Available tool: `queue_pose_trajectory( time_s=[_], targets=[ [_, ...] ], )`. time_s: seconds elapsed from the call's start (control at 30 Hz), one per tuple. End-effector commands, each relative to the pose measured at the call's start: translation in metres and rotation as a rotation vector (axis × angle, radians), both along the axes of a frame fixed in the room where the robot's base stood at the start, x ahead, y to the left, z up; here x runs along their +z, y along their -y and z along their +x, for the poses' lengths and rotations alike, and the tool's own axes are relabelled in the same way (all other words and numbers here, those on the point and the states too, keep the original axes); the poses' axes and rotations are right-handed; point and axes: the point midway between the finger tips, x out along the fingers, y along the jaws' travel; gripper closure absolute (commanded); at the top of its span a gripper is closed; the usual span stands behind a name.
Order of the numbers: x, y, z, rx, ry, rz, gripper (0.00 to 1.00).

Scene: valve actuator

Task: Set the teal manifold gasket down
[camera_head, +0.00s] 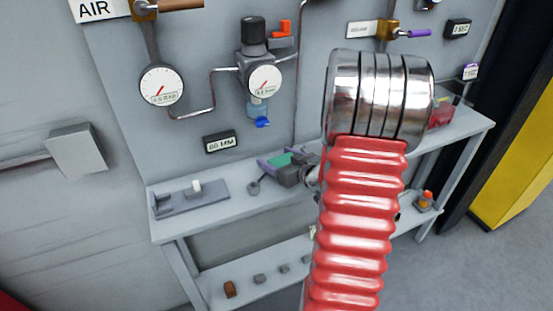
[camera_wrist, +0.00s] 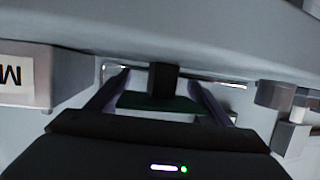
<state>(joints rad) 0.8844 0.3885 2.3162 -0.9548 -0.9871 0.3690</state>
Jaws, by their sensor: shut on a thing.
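The teal manifold gasket (camera_head: 279,160) is a flat teal piece between the purple fingers of my gripper (camera_head: 276,161), over the middle of the grey bench in the head view. My gripper is shut on it. In the wrist view the gasket (camera_wrist: 158,103) looks dark green and lies between the two purple fingers, with a dark upright block just beyond it. I cannot tell whether the gasket touches the bench.
The grey bench (camera_head: 218,211) holds a grey fixture with a white peg (camera_head: 196,187) at left. A small grey knob (camera_head: 253,188) is beside my gripper. Gauges (camera_head: 161,85) and pipes line the wall behind. Several small pieces lie on the lower shelf. My red arm hides the right middle.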

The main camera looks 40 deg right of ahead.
Motion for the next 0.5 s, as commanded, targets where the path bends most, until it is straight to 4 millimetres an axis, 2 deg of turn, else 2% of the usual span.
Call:
queue_pose_trajectory(
  time_s=[0.17,0.2,0.5],
  targets=[
    [-0.0039,0.0002,-0.0002,0.0,-0.001,0.001,0.48],
    [-0.0043,0.0003,-0.0002,0.0,-0.001,0.001,0.26],
    [-0.0038,0.0006,-0.0003,-0.001,0.0,0.001,0.07]
  ],
)
